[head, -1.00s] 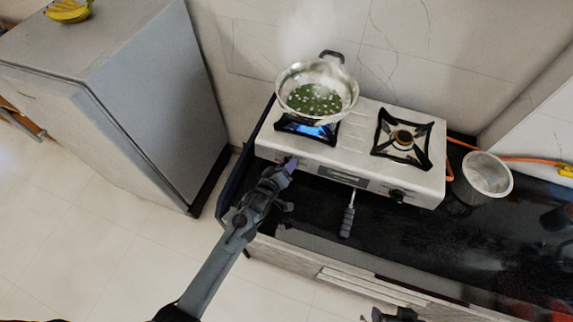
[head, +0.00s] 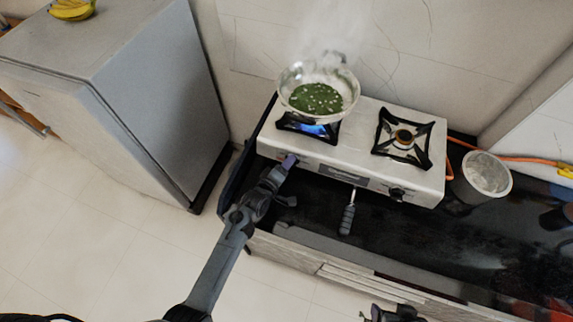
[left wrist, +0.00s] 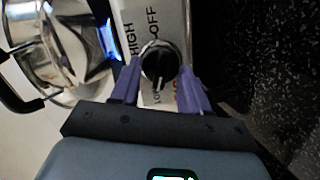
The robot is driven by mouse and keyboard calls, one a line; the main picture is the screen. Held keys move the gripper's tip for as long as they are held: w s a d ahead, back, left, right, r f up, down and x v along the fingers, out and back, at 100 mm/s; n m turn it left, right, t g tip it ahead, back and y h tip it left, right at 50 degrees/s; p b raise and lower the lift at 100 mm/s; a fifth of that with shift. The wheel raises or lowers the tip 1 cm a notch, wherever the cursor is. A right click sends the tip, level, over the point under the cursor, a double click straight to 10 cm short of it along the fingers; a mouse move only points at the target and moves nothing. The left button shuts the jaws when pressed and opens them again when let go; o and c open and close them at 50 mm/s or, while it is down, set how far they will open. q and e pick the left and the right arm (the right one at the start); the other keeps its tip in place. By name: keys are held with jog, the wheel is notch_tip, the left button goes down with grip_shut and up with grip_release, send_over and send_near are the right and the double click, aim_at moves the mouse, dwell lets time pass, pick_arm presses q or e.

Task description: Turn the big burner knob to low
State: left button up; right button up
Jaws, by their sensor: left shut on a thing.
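The white stove (head: 345,165) stands on the black counter. The black burner knob (left wrist: 160,62) is on its front below the left burner. HIGH and OFF are printed around it, with partly covered lettering starting "LO" below. The knob's white mark points down toward that lettering. My left gripper (head: 289,163) is at this knob in the head view. In the left wrist view its purple fingers (left wrist: 159,88) are on both sides of the knob, shut on it. My right gripper (head: 393,313) is partly visible at the bottom edge; its jaw state is unclear.
A steaming pan with green food (head: 318,98) sits over the blue flame (head: 316,130) on the left burner. The right burner (head: 403,137) is empty and has its own knob (head: 397,194). A metal pot (head: 487,174) and orange hose (head: 520,158) are at right. The fridge (head: 150,95) stands left.

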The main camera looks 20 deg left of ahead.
pick_arm(q)
jog(key=o, duration=1)
jog(key=shift+p+v, duration=0.5)
jog(key=shift+v, duration=4.9)
jog(key=shift+f, duration=0.1)
